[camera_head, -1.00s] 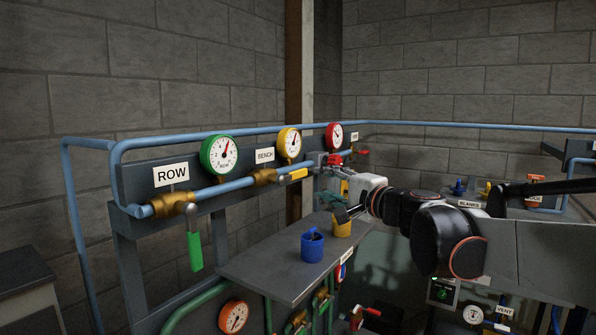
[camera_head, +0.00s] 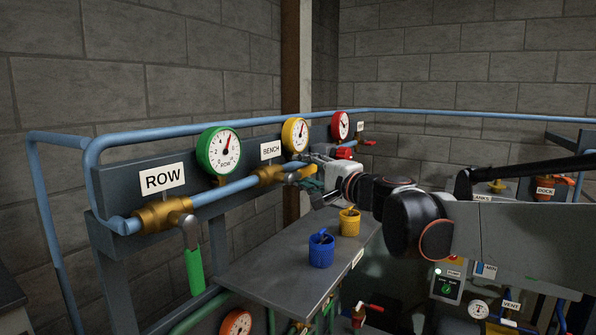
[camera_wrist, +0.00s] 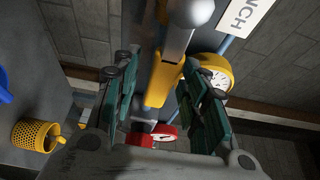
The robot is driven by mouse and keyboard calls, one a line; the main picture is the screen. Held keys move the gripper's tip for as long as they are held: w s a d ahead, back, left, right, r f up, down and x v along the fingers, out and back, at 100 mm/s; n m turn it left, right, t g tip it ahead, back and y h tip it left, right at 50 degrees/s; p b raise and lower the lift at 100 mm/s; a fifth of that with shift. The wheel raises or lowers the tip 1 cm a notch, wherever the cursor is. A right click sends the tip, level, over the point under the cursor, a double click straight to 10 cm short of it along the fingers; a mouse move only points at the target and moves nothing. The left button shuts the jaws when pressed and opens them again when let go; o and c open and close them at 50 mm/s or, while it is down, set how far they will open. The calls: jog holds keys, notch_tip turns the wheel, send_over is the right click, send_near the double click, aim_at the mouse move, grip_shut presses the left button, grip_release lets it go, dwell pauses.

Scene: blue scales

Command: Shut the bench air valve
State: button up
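The bench air valve has a brass body (camera_head: 267,175) on the blue pipe under the BENCH sign (camera_head: 271,150) and the yellow gauge (camera_head: 295,134). Its yellow lever (camera_wrist: 165,80) runs along the pipe; in the head view my gripper hides part of it. My gripper (camera_head: 308,177) is at the lever. Whether either finger touches the lever cannot be told.
The row valve's green lever (camera_head: 194,270) hangs down at the left. A red valve (camera_head: 344,153) is beyond my gripper on the same pipe. A blue cup (camera_head: 321,252) and a yellow cup (camera_head: 349,224) stand on the grey shelf (camera_head: 270,275) below.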

jog(key=shift+w, duration=0.1)
grip_shut()
jog(key=shift+f, duration=0.15)
jog(key=s+a+f+m+g+y+b, duration=0.1)
jog(key=s+a+f+m+g+b, duration=0.3)
jog(key=m, duration=0.9)
jog(key=shift+s+a+f+m+g+b, duration=0.2)
jog(key=shift+s+f+m+g+b, duration=0.15)
jog(key=shift+s+f+g, duration=1.25)
jog(key=shift+w+f, duration=0.15)
jog(key=shift+w, duration=0.15)
grip_release()
